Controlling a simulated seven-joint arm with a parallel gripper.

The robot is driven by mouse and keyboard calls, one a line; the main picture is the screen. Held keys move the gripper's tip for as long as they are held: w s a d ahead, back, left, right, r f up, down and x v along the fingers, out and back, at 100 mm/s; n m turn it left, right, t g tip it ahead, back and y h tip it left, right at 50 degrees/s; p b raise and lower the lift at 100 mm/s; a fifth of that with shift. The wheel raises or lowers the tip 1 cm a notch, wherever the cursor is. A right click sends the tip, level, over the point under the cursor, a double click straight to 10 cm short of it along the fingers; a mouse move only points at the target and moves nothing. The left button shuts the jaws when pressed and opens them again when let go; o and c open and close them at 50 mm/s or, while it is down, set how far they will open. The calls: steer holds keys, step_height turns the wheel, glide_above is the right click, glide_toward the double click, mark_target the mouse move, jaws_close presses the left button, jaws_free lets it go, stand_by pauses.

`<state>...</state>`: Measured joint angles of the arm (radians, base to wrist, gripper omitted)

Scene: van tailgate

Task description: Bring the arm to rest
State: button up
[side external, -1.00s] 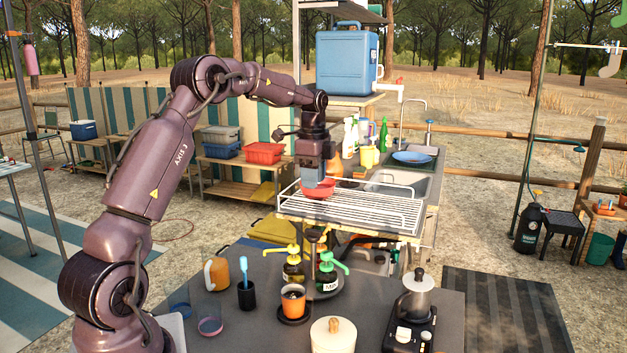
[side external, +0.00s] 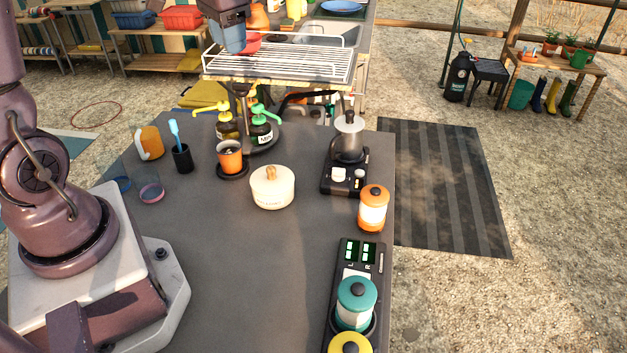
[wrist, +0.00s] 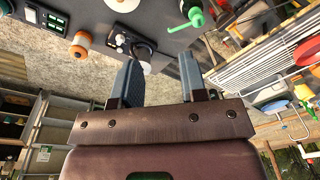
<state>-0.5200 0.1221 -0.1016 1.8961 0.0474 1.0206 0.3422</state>
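My gripper (side external: 229,45) shows at the top of the side view, pointing down in front of the wire dish rack (side external: 222,68). The upper arm is cut off by the frame. In the wrist view my gripper (wrist: 158,72) has its two grey fingers clearly apart, with nothing held between them. A red bowl (side external: 247,43) shows partly behind the fingers in the side view. In the wrist view the red bowl (wrist: 305,54) lies on the rack, apart from the fingers.
The dark table holds pump bottles (side external: 261,131), an orange cup (side external: 230,158), a lidded cream pot (side external: 272,188), a coffee pot (side external: 348,140) on a small scale and coloured canisters (side external: 373,210). The table's middle front is bare.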

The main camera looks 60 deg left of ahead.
steer(key=s+d+r+t, duration=0.4)
steer(key=s+d, duration=0.9)
steer(key=d, duration=0.2)
steer(key=shift+s+d+m+t+h, duration=0.15)
steer(key=shift+d+m+t+h, duration=0.15)
steer(key=shift+h, duration=0.1)
